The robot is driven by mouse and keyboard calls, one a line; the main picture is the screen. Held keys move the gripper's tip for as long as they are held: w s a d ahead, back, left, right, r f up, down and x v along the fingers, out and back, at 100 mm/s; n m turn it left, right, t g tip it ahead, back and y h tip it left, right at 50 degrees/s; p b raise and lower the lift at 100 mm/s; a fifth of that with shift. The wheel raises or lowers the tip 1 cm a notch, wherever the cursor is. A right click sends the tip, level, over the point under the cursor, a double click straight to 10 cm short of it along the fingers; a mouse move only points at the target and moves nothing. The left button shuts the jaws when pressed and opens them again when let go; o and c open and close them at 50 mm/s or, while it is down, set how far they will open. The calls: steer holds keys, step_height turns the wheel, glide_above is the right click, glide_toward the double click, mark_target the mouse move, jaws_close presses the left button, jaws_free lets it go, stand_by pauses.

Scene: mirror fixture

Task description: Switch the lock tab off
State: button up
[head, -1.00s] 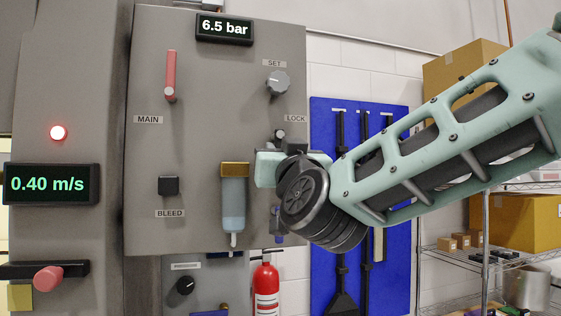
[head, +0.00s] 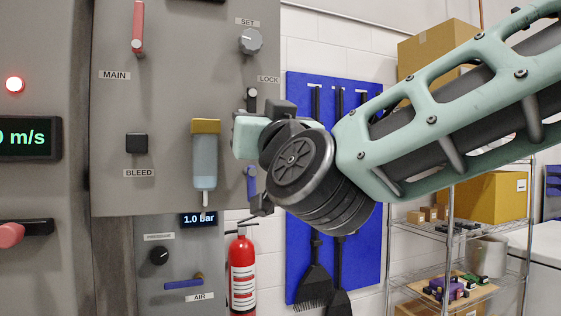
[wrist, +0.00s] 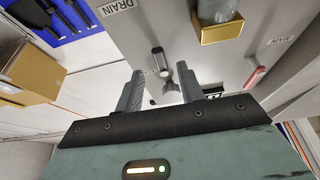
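The lock tab (head: 252,94) is a small dark piece with a pale tip, just below and left of the LOCK label (head: 268,79) on the grey panel. In the wrist view the lock tab (wrist: 159,57) shows between the fingertips in the picture, seemingly beyond them; contact is not visible. My gripper (wrist: 160,68) is open, its two grey fingers apart with nothing held. In the head view its teal body is just below the tab, and I cannot make out the fingers there.
The panel (head: 110,195) also carries the SET knob (head: 251,41), red MAIN handle (head: 138,28), black BLEED button (head: 136,143) and a brass-topped filter bowl (head: 205,160). A blue drain handle (head: 251,184) is below my gripper. A fire extinguisher (head: 242,270) stands lower down.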

steer(key=b+v, duration=0.4)
steer(key=v, duration=0.6)
steer(key=shift+s, duration=0.35)
steer(key=shift+f, duration=0.15)
steer(key=s+a+f+n+g+y+b, duration=0.1)
steer(key=a+f+n+g, duration=0.15)
steer(key=f+g, duration=0.65)
steer(key=s+a+f+n+g+y, duration=0.1)
steer(key=a+f+n+g, duration=0.15)
steer(key=f, duration=1.25)
steer(key=s+d+f+g+h, duration=0.3)
steer(key=s+d+f+g, duration=0.2)
steer(key=d+f, duration=0.3)
steer(key=s+d+f+g+h+b, duration=0.1)
steer(key=s+d+f+g+h, duration=0.3)
steer(key=s+d+f, duration=0.3)
step_height(320, 180, down, 5)
steer(key=shift+s+d+r+g+h, duration=0.15)
steer(key=shift+s+d+g+h, duration=0.2)
steer(key=shift+s+g, duration=0.15)
steer(key=shift+a, duration=0.15)
